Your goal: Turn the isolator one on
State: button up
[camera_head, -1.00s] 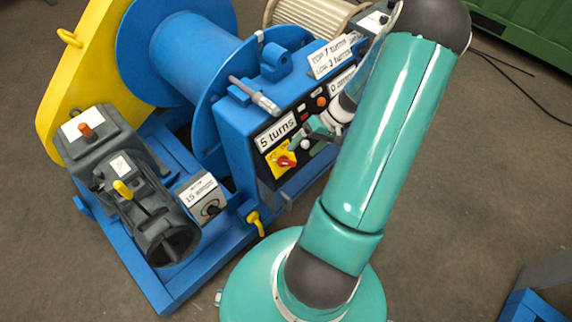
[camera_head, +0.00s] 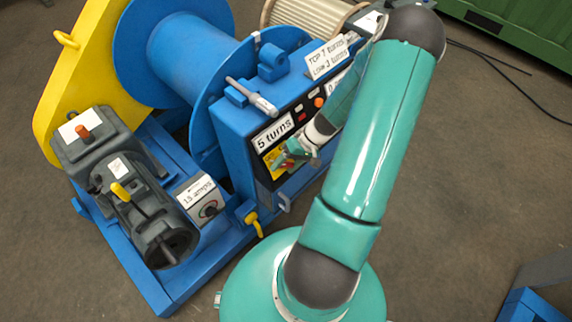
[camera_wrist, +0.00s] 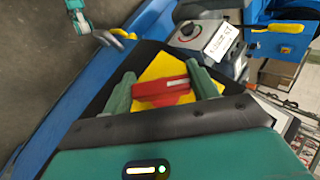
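The isolator is a red rotary handle (camera_wrist: 162,86) on a yellow plate (camera_wrist: 162,66), set in the black front panel of the blue machine. In the head view the yellow plate (camera_head: 271,156) shows below the "5 turns" label, and my gripper (camera_head: 288,157) partly hides the isolator. In the wrist view my gripper (camera_wrist: 159,92) has its two green fingers spread, one at each end of the red handle. The handle lies between them, and I cannot tell whether either finger touches it. The handle's pointing mark cannot be read.
A "5 turns" label (camera_head: 274,132) and an orange button (camera_head: 319,102) are on the panel. A grey box with a dial (camera_head: 208,209) and a yellow-handled valve (camera_head: 254,223) stand to the left. Open floor (camera_head: 470,180) lies to the right.

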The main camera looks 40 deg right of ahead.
jog(key=shift+c, duration=1.4)
jog(key=shift+y, duration=0.3)
jog(key=m+t+y, duration=0.1)
jog(key=m+y, duration=0.1)
jog(key=shift+m+t+y, duration=0.3)
jog(key=shift+t, duration=0.1)
jog(key=m+t+y, duration=0.2)
jog(key=m+t, duration=0.1)
jog(key=m+t+y, duration=0.1)
jog(key=m+t, duration=0.2)
jog(key=m, duration=0.1)
jog(key=shift+r+m+t+y, duration=0.1)
jog(key=shift+m+t+y, duration=0.2)
jog(key=shift+y, duration=0.1)
jog(key=shift+w+r+m+t+h, duration=0.1)
jog(key=shift+m+t+h, duration=0.5)
jog(key=shift+m+t, duration=2.05)
jog(key=o, duration=1)
